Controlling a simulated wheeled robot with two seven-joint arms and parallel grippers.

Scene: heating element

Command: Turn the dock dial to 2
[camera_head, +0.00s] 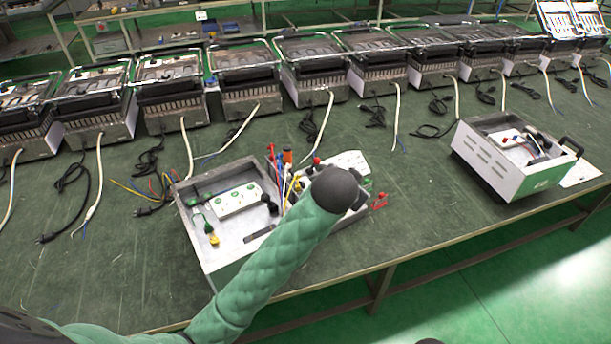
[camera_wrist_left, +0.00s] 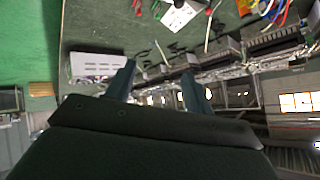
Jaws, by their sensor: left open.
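My left arm comes in from the lower left in the head view, and its dark wrist end (camera_head: 335,188) covers part of the open work box. My left gripper (camera_wrist_left: 157,80) is open in the left wrist view, with nothing visible between its fingers. The open grey-white box (camera_head: 212,262) holds a white strip with green sockets (camera_head: 237,200), small coloured parts and wires. A white panel (camera_head: 347,160) shows just behind my wrist. I cannot make out a dial or its setting; my wrist hides part of this area. My right gripper is not in view.
A second white box (camera_head: 510,170) with a black handle stands at the right; it also shows in the left wrist view (camera_wrist_left: 97,66). A row of grey heater units (camera_head: 248,88) with trailing cables lines the back.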

